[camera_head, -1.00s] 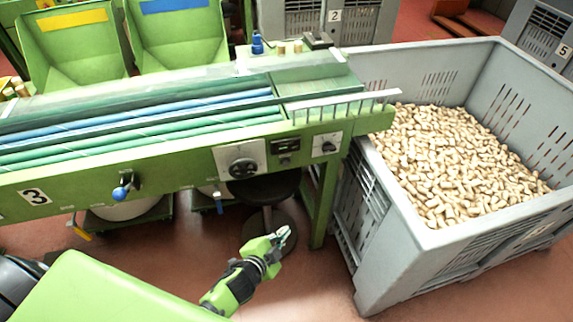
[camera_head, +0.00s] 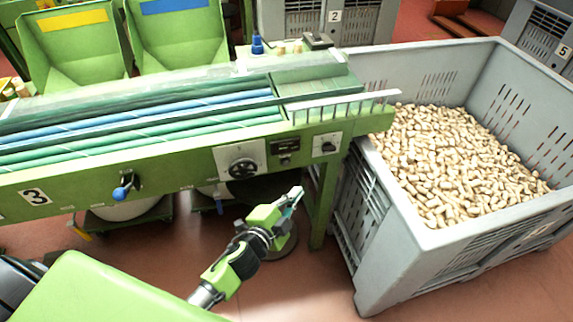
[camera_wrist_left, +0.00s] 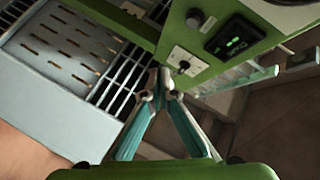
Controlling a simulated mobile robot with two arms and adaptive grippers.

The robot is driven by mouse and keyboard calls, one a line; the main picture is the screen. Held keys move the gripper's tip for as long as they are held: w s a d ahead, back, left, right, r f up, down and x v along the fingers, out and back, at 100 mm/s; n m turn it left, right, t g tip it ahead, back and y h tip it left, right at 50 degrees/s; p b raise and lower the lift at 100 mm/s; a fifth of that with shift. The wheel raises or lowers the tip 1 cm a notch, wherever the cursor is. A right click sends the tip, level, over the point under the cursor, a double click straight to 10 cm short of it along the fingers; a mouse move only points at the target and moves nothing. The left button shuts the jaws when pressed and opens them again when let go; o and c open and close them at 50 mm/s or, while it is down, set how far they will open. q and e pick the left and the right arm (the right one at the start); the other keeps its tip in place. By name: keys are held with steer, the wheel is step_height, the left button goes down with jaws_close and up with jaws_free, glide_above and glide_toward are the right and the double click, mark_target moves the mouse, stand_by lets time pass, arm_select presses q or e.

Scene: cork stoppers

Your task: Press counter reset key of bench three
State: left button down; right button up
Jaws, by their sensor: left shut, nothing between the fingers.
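Bench three is the green machine (camera_head: 75,188) with a "3" plate on its front. Its dark counter display (camera_head: 285,146) sits between a large dial (camera_head: 243,168) and a smaller switch on a white plate (camera_head: 327,145). In the left wrist view the counter (camera_wrist_left: 235,40) shows green digits, and a small round grey key (camera_wrist_left: 194,18) sits beside it. My left gripper (camera_head: 296,195) is shut and empty, below and in front of the panel, apart from it. Its fingertips (camera_wrist_left: 161,78) meet near the switch plate (camera_wrist_left: 182,61) in the wrist picture. My right gripper is not in view.
A large grey crate full of corks (camera_head: 455,165) stands right of the bench, close to its green leg (camera_head: 323,205). A round-based stool (camera_head: 282,243) is behind my left gripper. The red floor in front is open.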

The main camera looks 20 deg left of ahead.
arm_select(q)
steer(key=w+a, duration=0.4)
steer(key=w, duration=0.2)
steer(key=shift+w+a, duration=0.15)
stand_by(1.4)
steer(key=shift+w+a, duration=0.2)
steer(key=shift+w, duration=0.05)
steer(key=shift+w+a, duration=0.25)
steer(key=shift+w, duration=0.1)
stand_by(1.0)
steer(key=shift+s+d, duration=0.5)
steer(key=shift+s, duration=0.2)
steer(key=shift+s+d+p, duration=0.2)
steer(key=shift+s+d, duration=0.5)
steer(key=shift+s, duration=0.35)
steer(key=shift+s+d+p, duration=0.2)
steer(key=shift+s+d, duration=0.5)
steer(key=shift+s, duration=0.35)
